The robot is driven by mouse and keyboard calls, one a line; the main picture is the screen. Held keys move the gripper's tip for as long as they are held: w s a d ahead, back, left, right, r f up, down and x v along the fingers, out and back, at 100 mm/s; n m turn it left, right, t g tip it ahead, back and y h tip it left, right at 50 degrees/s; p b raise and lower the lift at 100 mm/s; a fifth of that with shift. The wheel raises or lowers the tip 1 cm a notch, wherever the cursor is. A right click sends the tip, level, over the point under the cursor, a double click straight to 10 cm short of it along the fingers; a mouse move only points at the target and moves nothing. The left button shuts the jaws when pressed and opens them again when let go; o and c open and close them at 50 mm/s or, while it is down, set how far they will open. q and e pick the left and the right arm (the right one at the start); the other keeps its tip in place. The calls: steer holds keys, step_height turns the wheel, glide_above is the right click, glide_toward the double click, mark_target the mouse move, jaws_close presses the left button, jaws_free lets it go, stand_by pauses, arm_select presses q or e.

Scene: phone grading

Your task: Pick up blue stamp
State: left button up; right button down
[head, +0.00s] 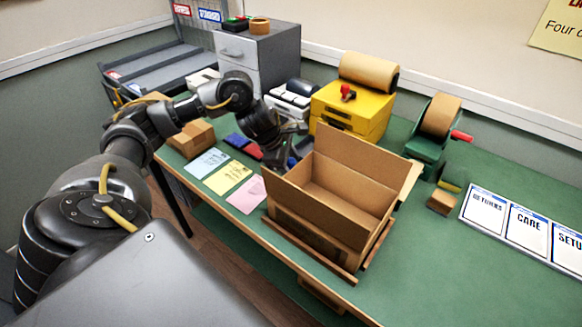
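My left arm comes in from the left and reaches over the table. My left gripper (288,147) is low over the table, behind the open cardboard box's left corner. Small blue parts (292,162) show at its fingertips; they may be the blue stamp, but the view is too small and partly blocked to be sure. I cannot tell whether the fingers are open or shut on anything. A dark blue pad (237,141) and a red pad (254,152) lie to the left of the gripper. My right gripper is not in view.
The open cardboard box (345,190) stands just in front of the gripper. Blue, yellow and pink cards (229,178) lie along the front edge. A yellow dispenser (352,108) with a brown roll stands behind. A green tape dispenser (432,135) and white signs (527,228) are at right.

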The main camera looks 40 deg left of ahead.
arm_select(q)
steer(key=shift+c, duration=0.4)
steer(key=c, duration=1)
steer(key=shift+r, duration=0.1)
steer(key=shift+r, duration=0.15)
step_height(320, 180, up, 2)
steer(key=shift+w+a+r+b, duration=0.1)
steer(key=shift+b, duration=0.35)
steer(key=s+a+r, duration=0.4)
steer(key=s+r, duration=0.6)
steer(key=s, duration=0.3)
steer(key=shift+s+r, duration=0.15)
steer(key=shift+s, duration=0.15)
